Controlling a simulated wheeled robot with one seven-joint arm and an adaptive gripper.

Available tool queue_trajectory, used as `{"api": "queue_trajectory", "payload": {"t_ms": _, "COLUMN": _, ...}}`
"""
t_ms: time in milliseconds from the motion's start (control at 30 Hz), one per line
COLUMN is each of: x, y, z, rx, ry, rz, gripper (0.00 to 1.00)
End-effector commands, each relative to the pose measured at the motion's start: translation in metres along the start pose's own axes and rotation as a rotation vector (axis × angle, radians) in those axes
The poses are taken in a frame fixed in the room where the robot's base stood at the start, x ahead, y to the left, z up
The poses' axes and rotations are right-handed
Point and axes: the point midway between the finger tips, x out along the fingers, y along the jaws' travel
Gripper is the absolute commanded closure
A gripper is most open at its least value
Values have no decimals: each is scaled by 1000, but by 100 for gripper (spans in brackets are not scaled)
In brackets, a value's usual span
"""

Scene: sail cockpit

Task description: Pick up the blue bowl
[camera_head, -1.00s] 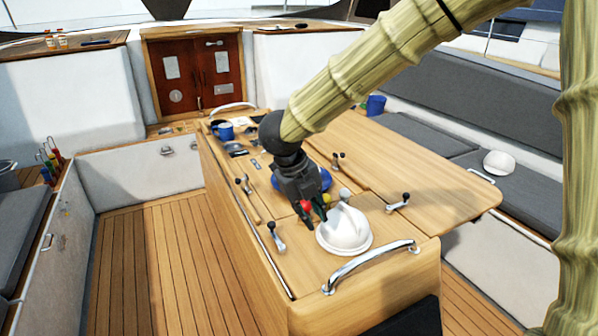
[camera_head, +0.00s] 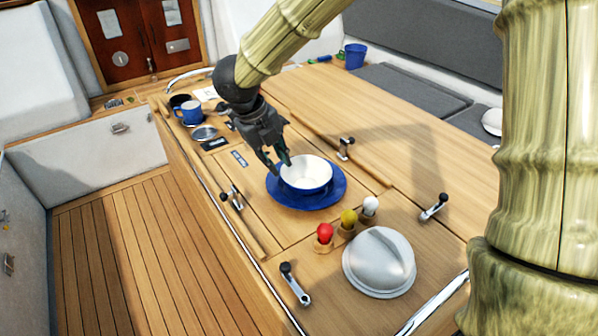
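The blue bowl (camera_head: 306,183) has a blue outside and a white inside. It stands upright on a blue plate (camera_head: 322,202) on the wooden cockpit table (camera_head: 362,272). My gripper (camera_head: 277,166) points down at the bowl's left rim. Its dark fingers look apart, with one near or over the rim. I cannot tell whether they touch the bowl. The bowl still rests on the plate.
Red (camera_head: 324,232), yellow (camera_head: 348,219) and white (camera_head: 370,205) knobs stand before the plate, beside a white dome (camera_head: 379,262). Winch handles (camera_head: 434,207) lie around. A blue mug (camera_head: 190,112) stands at the far left. A blue bucket (camera_head: 355,56) is behind.

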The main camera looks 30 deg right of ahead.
Motion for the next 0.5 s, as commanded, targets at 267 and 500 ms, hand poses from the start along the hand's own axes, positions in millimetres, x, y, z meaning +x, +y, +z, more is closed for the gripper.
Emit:
{"api": "queue_trajectory", "payload": {"t_ms": 267, "x": 36, "y": 1, "z": 2, "rx": -4, "ry": 2, "rz": -1, "gripper": 78}}
{"api": "queue_trajectory", "payload": {"t_ms": 500, "x": 49, "y": 2, "z": 3, "rx": -5, "ry": 1, "rz": -1, "gripper": 78}}
